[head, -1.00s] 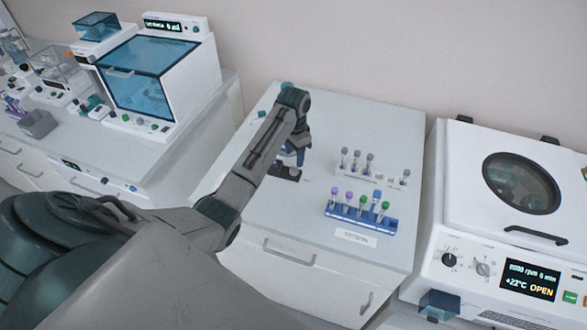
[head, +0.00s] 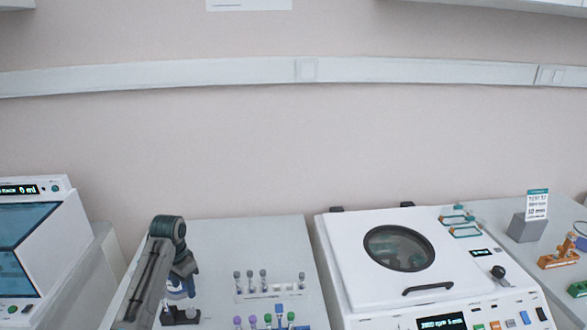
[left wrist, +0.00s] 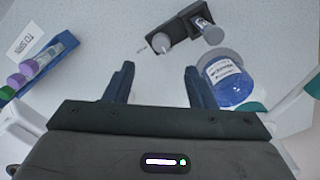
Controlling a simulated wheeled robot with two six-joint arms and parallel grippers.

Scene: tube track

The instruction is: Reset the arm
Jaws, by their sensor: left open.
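My left arm reaches over the white bench (head: 225,240) in the head view, with my left gripper (head: 180,288) pointing down near the bench's left side. In the left wrist view, the two dark fingers of my left gripper (left wrist: 158,85) are apart with nothing between them. A small black holder (left wrist: 180,33) with a grey-capped tube lies beyond the fingers. A bottle with a blue bottom and a white label (left wrist: 228,80) is right of the fingers. My right gripper is not in view.
A blue rack (left wrist: 45,70) with capped tubes stands at left in the wrist view. A pale rack (head: 270,292) with grey-capped tubes is on the bench. A white centrifuge (head: 335,245) stands to the right, and a blue-windowed machine (head: 65,230) to the left.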

